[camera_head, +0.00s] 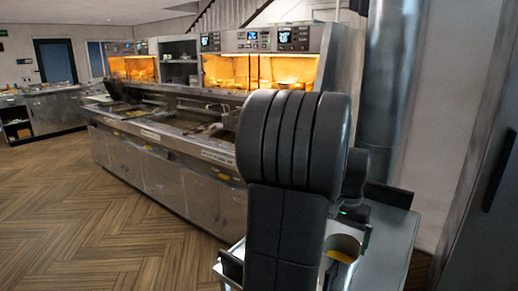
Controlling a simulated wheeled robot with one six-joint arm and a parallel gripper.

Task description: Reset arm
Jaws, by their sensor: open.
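My arm (285,190) stands large and black in the right half of the head view, close to the camera. Its rounded, ribbed upper joint is at the top and a thick link runs down to the bottom edge. A smaller dark part shows just behind it on the right, with a small green light below. My gripper's fingers cannot be seen; the arm may hide them.
A steel frying range (180,170) with lit orange warming bays (260,70) runs along the back. A light container (343,246) with something yellow inside sits beside my arm. A grey surface (385,250) lies to the right. The wooden floor (90,215) at left is clear.

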